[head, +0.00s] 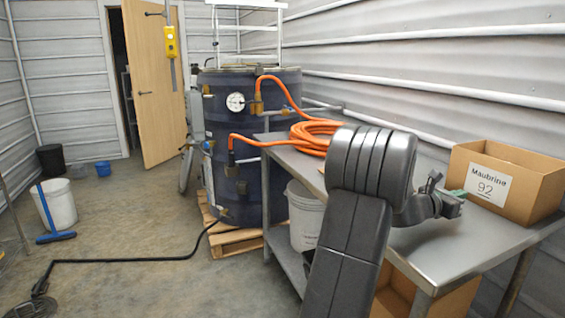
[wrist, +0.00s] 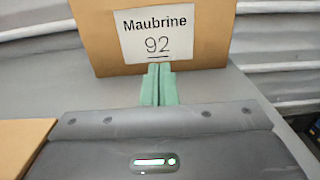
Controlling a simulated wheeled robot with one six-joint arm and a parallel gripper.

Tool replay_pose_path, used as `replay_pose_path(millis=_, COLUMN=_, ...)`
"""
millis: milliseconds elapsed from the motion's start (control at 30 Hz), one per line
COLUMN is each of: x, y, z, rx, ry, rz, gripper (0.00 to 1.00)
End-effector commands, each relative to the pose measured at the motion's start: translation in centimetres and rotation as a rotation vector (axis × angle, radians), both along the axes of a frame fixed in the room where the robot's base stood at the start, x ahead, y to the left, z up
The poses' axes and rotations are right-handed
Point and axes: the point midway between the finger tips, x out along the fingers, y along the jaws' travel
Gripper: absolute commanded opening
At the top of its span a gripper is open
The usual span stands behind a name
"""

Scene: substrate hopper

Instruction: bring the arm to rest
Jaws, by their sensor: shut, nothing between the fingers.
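My gripper (wrist: 158,85) shows in the wrist view with its two green fingers together and nothing between them. It points at the front of an open cardboard box (wrist: 86,30) labelled "Maubrine 92". In the head view my gripper (head: 454,198) is at the end of my bent grey arm, over the metal bench (head: 445,245) and just left of the cardboard box (head: 535,195). I cannot tell whether the fingertips touch the box.
A coil of orange hose (head: 318,135) lies on the bench's far end. A dark blue drum (head: 222,160) stands on a wooden pallet (head: 240,243) behind it. A black cable (head: 125,261) crosses the floor. A white bucket (head: 57,205) stands at left. The mid floor is mostly clear.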

Motion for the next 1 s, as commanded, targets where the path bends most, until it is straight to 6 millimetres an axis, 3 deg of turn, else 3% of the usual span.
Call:
replay_pose_path(millis=400, x=-3.0, y=7.5, z=0.6, rx=0.001, ry=0.004, rz=0.003, gripper=0.00)
replay_pose_path(millis=1000, x=-6.0, y=14.7, z=0.4, rx=0.002, ry=0.003, rz=0.003, gripper=0.00)
